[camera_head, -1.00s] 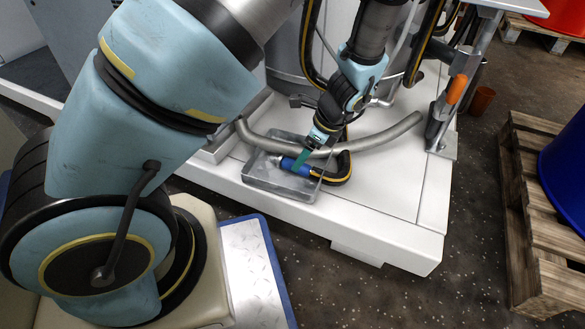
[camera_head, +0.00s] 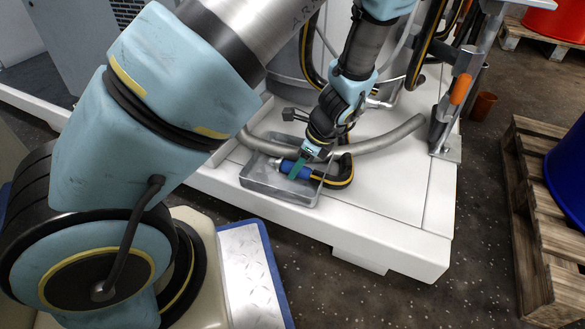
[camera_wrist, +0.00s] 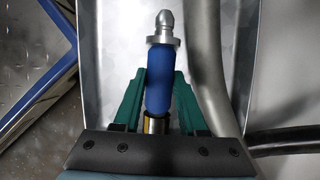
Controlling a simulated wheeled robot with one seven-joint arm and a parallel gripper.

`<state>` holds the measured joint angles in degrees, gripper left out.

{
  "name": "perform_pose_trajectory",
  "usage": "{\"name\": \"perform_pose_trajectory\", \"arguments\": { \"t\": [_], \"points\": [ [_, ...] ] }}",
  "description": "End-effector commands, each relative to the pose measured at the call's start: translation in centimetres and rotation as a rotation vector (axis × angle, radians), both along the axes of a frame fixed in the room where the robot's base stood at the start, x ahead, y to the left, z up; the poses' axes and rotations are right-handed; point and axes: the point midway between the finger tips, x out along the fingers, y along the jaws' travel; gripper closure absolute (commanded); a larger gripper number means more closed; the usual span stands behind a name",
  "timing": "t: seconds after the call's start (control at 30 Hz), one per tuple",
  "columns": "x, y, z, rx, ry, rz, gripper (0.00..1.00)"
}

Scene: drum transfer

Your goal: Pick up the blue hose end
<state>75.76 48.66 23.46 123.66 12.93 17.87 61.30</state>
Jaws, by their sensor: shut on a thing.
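The blue hose end (camera_head: 287,166) is a blue sleeve with a metal nozzle tip, on a black and yellow hose (camera_head: 340,175) that bends round at the right. It is over the shallow grey metal tray (camera_head: 258,186). My gripper (camera_head: 296,170) reaches down from above, its green fingers shut on the blue hose end. In the wrist view the blue hose end (camera_wrist: 160,82) sits between the two fingers of my gripper (camera_wrist: 161,92), nozzle pointing away. I cannot tell whether it touches the tray floor.
The white platform (camera_head: 385,210) is clear to the right. An orange-handled part (camera_head: 460,89) stands on its right edge. A wooden pallet (camera_head: 535,190) with a blue drum (camera_head: 570,175) is at the far right.

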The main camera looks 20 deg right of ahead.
Motion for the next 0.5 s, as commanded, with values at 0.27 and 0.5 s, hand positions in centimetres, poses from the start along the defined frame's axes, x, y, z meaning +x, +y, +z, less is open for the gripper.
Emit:
{"name": "perform_pose_trajectory", "arguments": {
  "t": [0.27, 0.5],
  "points": [
    [-0.01, 0.00, 0.00, 0.000, 0.000, 0.000, 1.00],
    [-0.02, 0.01, 0.00, 0.000, 0.000, 0.000, 1.00]
  ]
}}
